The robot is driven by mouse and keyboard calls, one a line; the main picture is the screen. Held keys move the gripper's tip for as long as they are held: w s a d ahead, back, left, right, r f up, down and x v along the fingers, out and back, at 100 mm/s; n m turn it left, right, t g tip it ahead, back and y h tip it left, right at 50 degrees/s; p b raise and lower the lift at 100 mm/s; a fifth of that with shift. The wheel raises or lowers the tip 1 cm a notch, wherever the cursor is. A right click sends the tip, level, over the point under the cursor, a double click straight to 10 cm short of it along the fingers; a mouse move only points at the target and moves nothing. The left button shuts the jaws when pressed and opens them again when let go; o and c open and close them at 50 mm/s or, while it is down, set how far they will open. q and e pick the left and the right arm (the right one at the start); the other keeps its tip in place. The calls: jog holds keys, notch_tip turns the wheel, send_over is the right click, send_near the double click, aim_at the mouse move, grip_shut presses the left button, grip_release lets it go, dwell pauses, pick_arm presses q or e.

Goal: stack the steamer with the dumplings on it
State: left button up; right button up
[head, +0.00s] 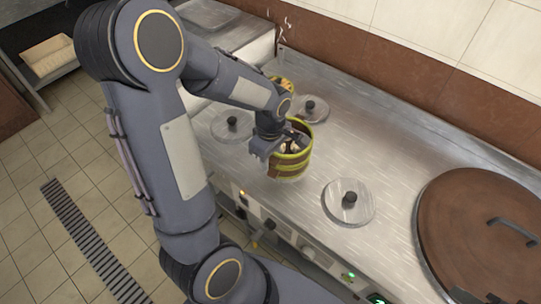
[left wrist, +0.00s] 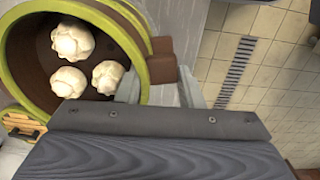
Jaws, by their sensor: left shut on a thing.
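A round steamer (head: 290,168) with green-yellow bands and a brown wall shows near the counter's front edge in the head view. In the left wrist view the steamer (left wrist: 17,75) fills the upper left, with three pale dumplings (left wrist: 75,62) inside. My left gripper (head: 273,147) is shut on the brown handle (left wrist: 162,62) at its side. I cannot tell whether its base touches the counter. A second yellowish round thing (head: 287,84), perhaps another steamer, stands farther back, partly hidden by my left arm. My right gripper is in neither view.
The steel counter (head: 385,135) has several round grey lids with black knobs, one right of the steamer (head: 348,201) and two behind it (head: 311,109), (head: 232,125). A large brown lid (head: 480,245) covers the right end. Knobs line the front edge. A wall runs behind.

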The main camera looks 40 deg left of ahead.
pick_arm(q)
jog(key=shift+f, duration=0.3)
jog(key=o, duration=0.8)
jog(key=shift+r, duration=0.1)
notch_tip(320, 180, up, 11)
jog(key=p, duration=0.8)
jog(key=shift+p, duration=0.3)
